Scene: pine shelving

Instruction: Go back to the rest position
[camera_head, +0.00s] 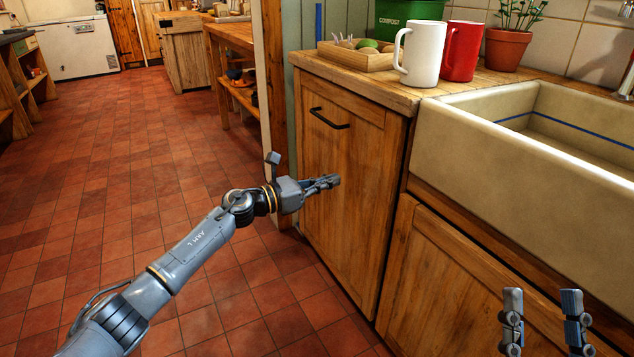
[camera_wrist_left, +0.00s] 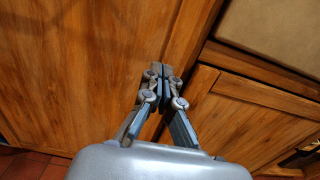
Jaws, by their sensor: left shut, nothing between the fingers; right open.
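My left gripper (camera_head: 331,182) is shut and empty. It points at the wooden cabinet door (camera_head: 345,190) below the counter, lower than the door's black handle (camera_head: 329,119). I cannot tell whether it touches the door. In the left wrist view the closed fingers (camera_wrist_left: 161,72) meet at the tips, with wood behind them. My right gripper (camera_head: 543,296) is open and empty at the lower right of the head view, in front of the cabinet under the sink. Its arm is out of the frame.
A white mug (camera_head: 423,54), a red mug (camera_head: 462,51), a wooden tray (camera_head: 357,61), a green compost bin (camera_head: 408,14) and a potted plant (camera_head: 508,47) stand on the counter. The cream sink (camera_head: 480,140) juts out on the right. The tiled floor (camera_head: 110,190) is clear on the left.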

